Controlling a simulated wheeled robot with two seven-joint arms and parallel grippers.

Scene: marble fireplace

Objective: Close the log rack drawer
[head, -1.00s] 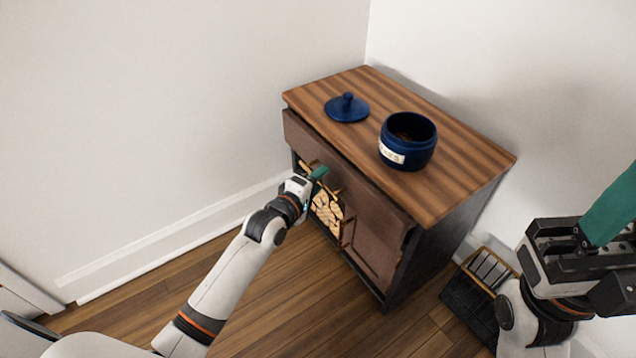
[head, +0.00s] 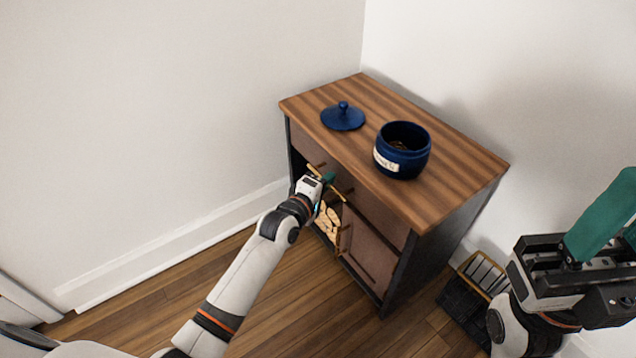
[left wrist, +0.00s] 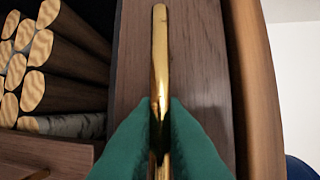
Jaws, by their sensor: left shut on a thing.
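The log rack (head: 403,266) is a dark cabinet with a wooden top. Its brown top drawer front (head: 375,208) sits under the tabletop edge and looks flush or nearly so. My left gripper (head: 328,179) is at the drawer front, its green fingers on either side of the brass handle. The left wrist view shows it shut on this handle (left wrist: 160,60), with the drawer front (left wrist: 205,85) behind. My right gripper (head: 598,235) is at the right edge of the head view, away from the cabinet; its jaw gap is unclear.
A blue open jar (head: 402,165) and its blue lid (head: 342,118) stand on the tabletop. Cut logs (left wrist: 60,60) fill an open compartment below the drawer, beside a brown door (head: 368,248). A black basket (head: 466,305) stands on the floor at right.

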